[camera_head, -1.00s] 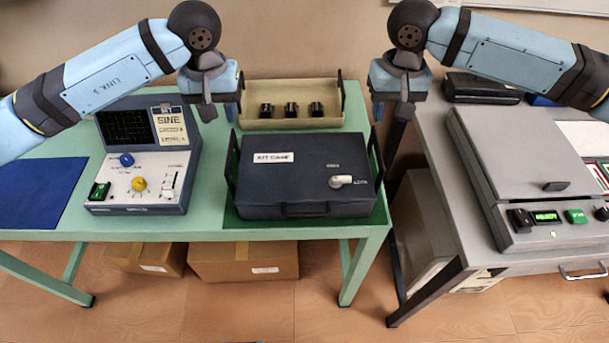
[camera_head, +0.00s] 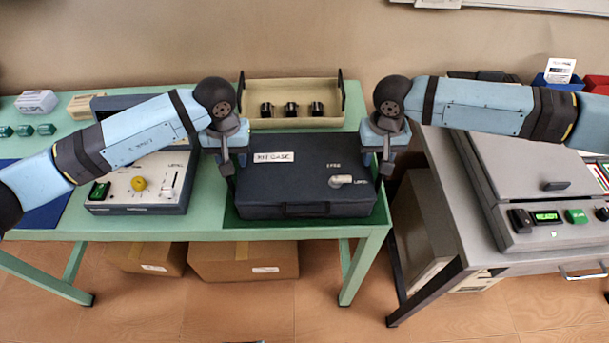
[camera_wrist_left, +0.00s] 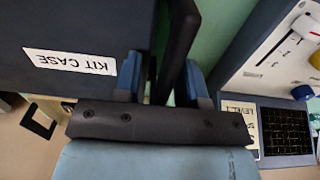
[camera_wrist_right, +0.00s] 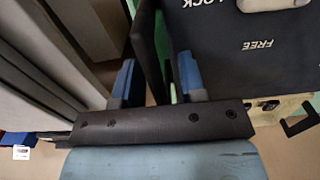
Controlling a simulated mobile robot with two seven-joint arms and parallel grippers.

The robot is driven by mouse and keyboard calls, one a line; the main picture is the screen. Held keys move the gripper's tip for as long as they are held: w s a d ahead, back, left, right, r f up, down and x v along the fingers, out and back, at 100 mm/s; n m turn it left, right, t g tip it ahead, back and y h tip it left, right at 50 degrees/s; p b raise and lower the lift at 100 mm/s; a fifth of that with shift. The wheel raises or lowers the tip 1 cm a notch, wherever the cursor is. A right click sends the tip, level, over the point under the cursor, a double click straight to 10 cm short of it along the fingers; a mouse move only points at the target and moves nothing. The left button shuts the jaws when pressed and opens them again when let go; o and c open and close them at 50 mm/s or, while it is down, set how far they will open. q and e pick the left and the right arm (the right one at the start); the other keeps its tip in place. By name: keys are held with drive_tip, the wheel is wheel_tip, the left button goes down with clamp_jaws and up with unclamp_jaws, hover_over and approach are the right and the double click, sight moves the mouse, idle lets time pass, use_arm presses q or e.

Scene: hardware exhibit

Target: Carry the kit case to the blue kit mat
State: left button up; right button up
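The dark kit case (camera_head: 300,170) lies flat on a green mat (camera_head: 240,219) at the right end of the green table. Its pale knob (camera_head: 341,180) sits between the FREE and LOCK marks. The blue kit mat (camera_head: 45,215) is at the table's left, partly hidden by my left arm. My left gripper (camera_head: 226,168) is at the case's left handle; in the left wrist view its open fingers stand either side of that handle (camera_wrist_left: 176,45). My right gripper (camera_head: 387,168) is at the right handle; in the right wrist view its open fingers straddle that handle (camera_wrist_right: 150,50).
An instrument (camera_head: 140,190) with knobs stands between the case and the blue mat. A beige tray (camera_head: 335,95) with black parts is behind the case. A grey table with a machine (camera_head: 545,235) stands at the right, across a gap.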

use_arm(q)
clamp_jaws()
use_arm(e)
clamp_jaws()
use_arm(q)
drive_tip(key=shift+r, duration=0.1)
use_arm(e)
drive_tip(key=shift+r, duration=0.1)
idle(1.0)
